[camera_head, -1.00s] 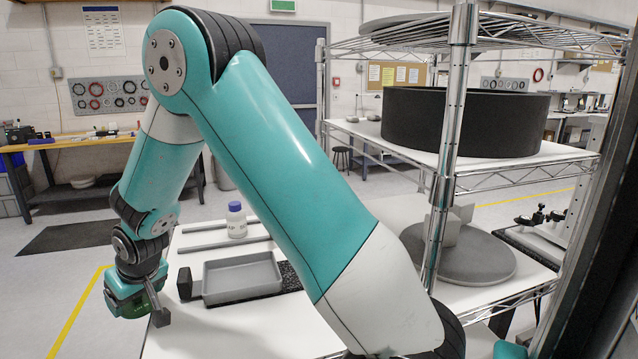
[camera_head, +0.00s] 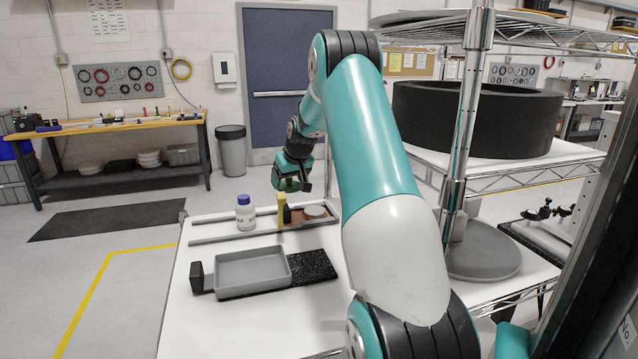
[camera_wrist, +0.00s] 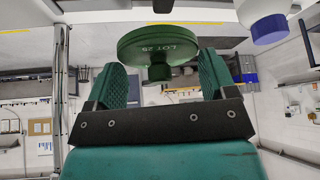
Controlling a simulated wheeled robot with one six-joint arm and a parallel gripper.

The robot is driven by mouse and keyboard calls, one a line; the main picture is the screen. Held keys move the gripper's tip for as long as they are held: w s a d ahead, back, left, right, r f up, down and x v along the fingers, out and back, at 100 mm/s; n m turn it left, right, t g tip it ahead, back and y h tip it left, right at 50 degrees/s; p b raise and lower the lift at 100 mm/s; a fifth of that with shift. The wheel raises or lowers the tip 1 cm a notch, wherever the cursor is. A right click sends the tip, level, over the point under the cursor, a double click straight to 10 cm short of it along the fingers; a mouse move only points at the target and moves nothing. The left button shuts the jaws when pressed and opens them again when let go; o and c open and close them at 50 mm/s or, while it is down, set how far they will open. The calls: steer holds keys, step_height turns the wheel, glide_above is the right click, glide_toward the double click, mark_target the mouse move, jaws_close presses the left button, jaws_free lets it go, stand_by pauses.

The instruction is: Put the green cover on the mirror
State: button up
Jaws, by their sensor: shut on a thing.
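The green cover (camera_wrist: 150,42) is a round disc with a knob (camera_wrist: 158,72), marked "LOT 25", in the wrist view. My gripper (camera_wrist: 162,58) is shut on it, with a green pad at each side of the disc. In the head view my gripper (camera_head: 292,184) hangs over the far part of the white table, above a yellow bottle (camera_head: 282,208). The cover cannot be told apart from the gripper there. A pale round disc (camera_head: 317,211) lies on a reddish-brown base to the right; it may be the mirror, but its surface is too small to tell.
A white bottle with a blue cap (camera_head: 245,213) stands left of the gripper. A grey tray (camera_head: 252,268) lies nearer on a black speckled mat (camera_head: 318,266), beside a black block (camera_head: 197,276). A wire shelf post (camera_head: 465,130) stands right. The table's front left is clear.

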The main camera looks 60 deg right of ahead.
steer(key=m, duration=0.1)
glide_above(312, 208)
steer(key=s, duration=0.2)
steer(key=shift+w+a+f+b, duration=0.15)
steer(key=shift+f+b, duration=0.05)
steer(key=shift+f, duration=0.25)
steer(key=shift+w+a+f+b, duration=0.1)
steer(key=shift+f+b, duration=0.1)
steer(key=shift+f, duration=0.2)
steer(key=shift+f+b, duration=2.1)
steer(key=shift+f, duration=1)
steer(key=shift+a+r, duration=0.1)
steer(key=shift+f, duration=0.2)
steer(key=o, duration=0.8)
steer(key=shift+r, duration=0.15)
